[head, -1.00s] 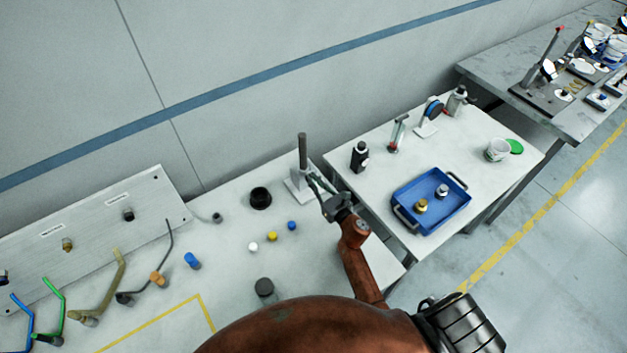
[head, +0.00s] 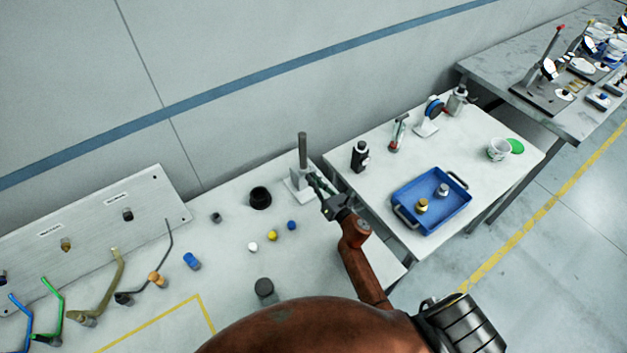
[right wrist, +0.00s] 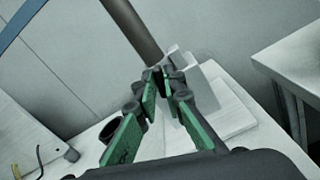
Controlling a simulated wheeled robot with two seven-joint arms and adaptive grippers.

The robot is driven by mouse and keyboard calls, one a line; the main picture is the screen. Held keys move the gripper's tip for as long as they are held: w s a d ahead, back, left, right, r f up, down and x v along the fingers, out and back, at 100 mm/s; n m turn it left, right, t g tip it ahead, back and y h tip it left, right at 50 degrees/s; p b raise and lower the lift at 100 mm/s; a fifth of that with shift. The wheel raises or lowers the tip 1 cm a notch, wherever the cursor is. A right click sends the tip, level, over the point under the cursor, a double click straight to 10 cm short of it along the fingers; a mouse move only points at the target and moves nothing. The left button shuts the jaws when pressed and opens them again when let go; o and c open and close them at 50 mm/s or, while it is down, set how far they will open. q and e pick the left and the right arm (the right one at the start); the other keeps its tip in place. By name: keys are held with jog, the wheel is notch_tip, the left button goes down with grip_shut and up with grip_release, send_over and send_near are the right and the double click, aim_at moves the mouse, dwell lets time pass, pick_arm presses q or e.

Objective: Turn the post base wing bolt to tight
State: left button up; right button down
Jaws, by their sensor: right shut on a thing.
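The upright grey post (head: 302,150) stands on a pale base (head: 294,188) at the back right of the near table. In the right wrist view the post (right wrist: 133,32) rises just beyond the fingers. My right gripper (head: 316,182) reaches in from the right at the foot of the post. In the right wrist view its green-padded fingers (right wrist: 164,82) are closed together on something small and dark by the base; the wing bolt itself is mostly hidden between the fingertips. My left gripper is not in view.
A black cup (head: 260,198) stands left of the base. Small white, yellow and blue balls (head: 272,236) lie in front. A second table to the right holds a blue tray (head: 432,201) and several tools.

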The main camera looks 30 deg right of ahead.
jog(key=shift+f+m+p, duration=0.2)
jog(key=shift+m+p, duration=1.6)
jog(key=shift+m, duration=6)
jog(key=shift+f+m+p, duration=0.15)
jog(key=shift+m+p, duration=1.65)
jog(key=shift+m, duration=6.7)
jog(key=c, duration=2.1)
grip_release()
